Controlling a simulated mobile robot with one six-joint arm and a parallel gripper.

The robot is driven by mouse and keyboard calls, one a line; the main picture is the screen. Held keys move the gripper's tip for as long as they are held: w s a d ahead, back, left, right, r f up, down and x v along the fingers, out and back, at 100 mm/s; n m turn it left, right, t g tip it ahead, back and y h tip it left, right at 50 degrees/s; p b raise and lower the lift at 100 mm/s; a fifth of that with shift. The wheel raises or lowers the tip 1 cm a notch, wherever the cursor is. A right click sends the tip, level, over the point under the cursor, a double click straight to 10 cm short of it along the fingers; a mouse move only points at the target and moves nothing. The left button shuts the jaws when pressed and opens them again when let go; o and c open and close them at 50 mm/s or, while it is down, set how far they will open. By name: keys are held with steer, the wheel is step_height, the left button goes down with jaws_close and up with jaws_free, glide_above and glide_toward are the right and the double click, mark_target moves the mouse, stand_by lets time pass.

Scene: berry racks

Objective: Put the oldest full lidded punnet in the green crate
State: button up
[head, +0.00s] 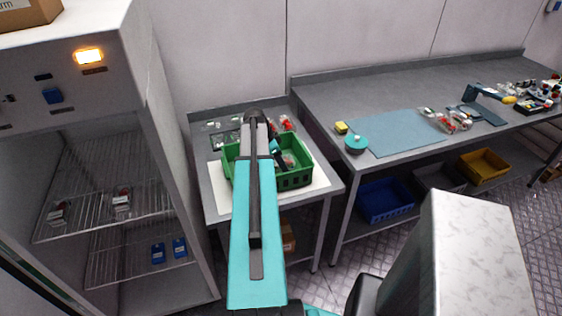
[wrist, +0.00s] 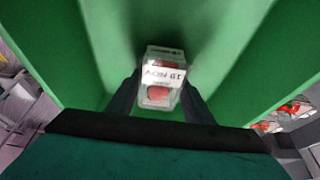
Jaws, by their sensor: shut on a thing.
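A clear lidded punnet (wrist: 160,78) with red berries and a white label reading "19 NOV", upside down in the wrist view, is between the fingers of my gripper (wrist: 157,100). My gripper is shut on it, inside or just over the green crate (wrist: 235,35), whose walls fill much of the wrist view. I cannot tell whether the punnet touches the crate floor. In the head view the green crate (head: 295,180) stands on a white mat on the small table.
A cabinet (head: 165,170) on the left has wire shelves with two punnets (head: 121,199) above and two blue boxes (head: 179,247) below. More punnets (head: 286,124) lie behind the crate. The long bench holds a blue mat (head: 395,133) and red-berry punnets (head: 458,122).

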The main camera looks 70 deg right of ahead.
steer(key=shift+f, duration=0.1)
steer(key=o, duration=1.2)
steer(key=shift+r, duration=0.2)
steer(key=shift+b+v, duration=0.4)
steer(key=shift+v, duration=0.4)
steer(key=b+v, duration=0.2)
steer(key=v, duration=0.8)
steer(key=shift+b, duration=0.4)
steer(key=shift+r, duration=0.15)
